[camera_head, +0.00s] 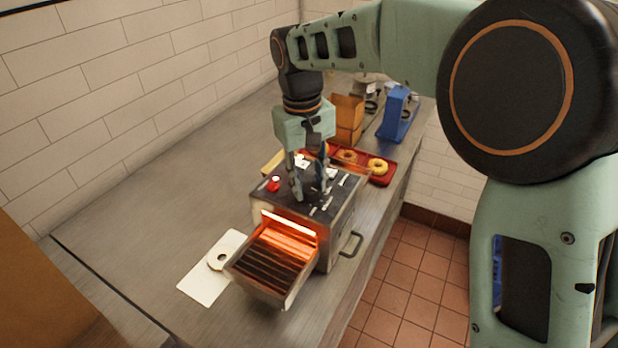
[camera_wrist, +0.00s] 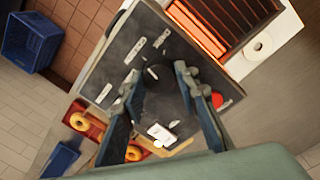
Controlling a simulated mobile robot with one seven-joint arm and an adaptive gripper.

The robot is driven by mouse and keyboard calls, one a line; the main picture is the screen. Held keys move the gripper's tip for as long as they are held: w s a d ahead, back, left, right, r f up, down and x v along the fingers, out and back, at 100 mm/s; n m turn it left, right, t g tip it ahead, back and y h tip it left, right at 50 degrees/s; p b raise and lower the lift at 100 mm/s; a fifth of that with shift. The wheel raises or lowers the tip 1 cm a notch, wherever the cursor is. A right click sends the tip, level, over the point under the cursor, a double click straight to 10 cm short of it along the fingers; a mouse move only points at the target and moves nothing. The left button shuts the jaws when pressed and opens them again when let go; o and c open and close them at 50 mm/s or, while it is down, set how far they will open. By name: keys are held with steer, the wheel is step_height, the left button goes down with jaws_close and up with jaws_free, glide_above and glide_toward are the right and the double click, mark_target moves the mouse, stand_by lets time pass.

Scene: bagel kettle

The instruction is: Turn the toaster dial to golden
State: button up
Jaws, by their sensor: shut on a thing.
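The toaster (camera_head: 338,222) is a boxy metal unit with a dark top panel and glowing orange slots at its front. Its top panel also shows in the wrist view (camera_wrist: 110,62). The dial (camera_wrist: 163,98) is a dark round knob on that panel, partly hidden by my fingers. My gripper (camera_head: 310,192) points down onto the toaster top. In the wrist view its two fingers (camera_wrist: 156,74) are on either side of the dial, shut on it. White marks lie around the dial; their lettering is too small to read.
A red knob (camera_head: 273,184) sits on the panel's left. A sloping rack (camera_head: 268,268) juts from the toaster front, beside a white board (camera_head: 201,284) with a bagel (camera_head: 217,260). A red tray (camera_head: 384,177) with bagels and a blue stand (camera_head: 396,113) are behind. The left counter is clear.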

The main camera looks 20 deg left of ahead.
mark_target(306, 188)
steer(key=shift+n, duration=0.6)
steer(key=o, duration=1.1)
steer(key=shift+o, duration=0.2)
steer(key=shift+r, duration=0.1)
step_height(306, 188, up, 12)
steer(key=shift+s+a, duration=0.25)
steer(key=shift+s, duration=0.1)
